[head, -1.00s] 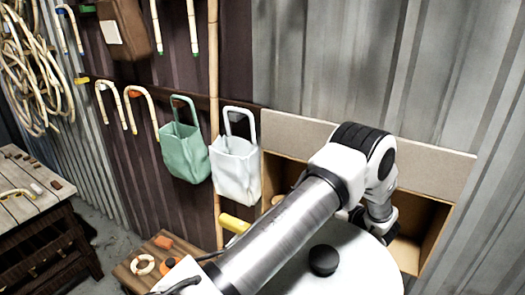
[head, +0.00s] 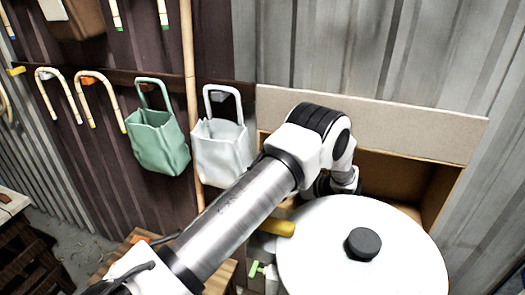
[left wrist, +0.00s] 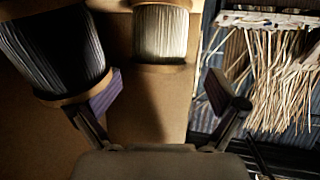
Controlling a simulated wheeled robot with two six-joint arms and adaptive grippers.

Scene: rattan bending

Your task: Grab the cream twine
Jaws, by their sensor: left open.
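The cream twine (left wrist: 160,33) is a pale wound spool with tan end flanges, at the top middle of the left wrist view. A dark grey twine spool (left wrist: 52,48) stands to its left and looks larger. My left gripper (left wrist: 162,92) is open, its two fingers spread with bare cardboard between them. The cream spool lies ahead of the fingertips, roughly in line with the gap, apart from both fingers. In the head view my left arm reaches into a cardboard box (head: 370,118), and its gripper is hidden there. My right gripper is not in view.
A white round lid with a black knob (head: 363,243) stands before the box. A yellow cylinder (head: 278,228) sits beside my arm. Green (head: 158,140) and white (head: 222,150) bags hang on the wall. Pale strands (left wrist: 270,75) hang at the right in the left wrist view.

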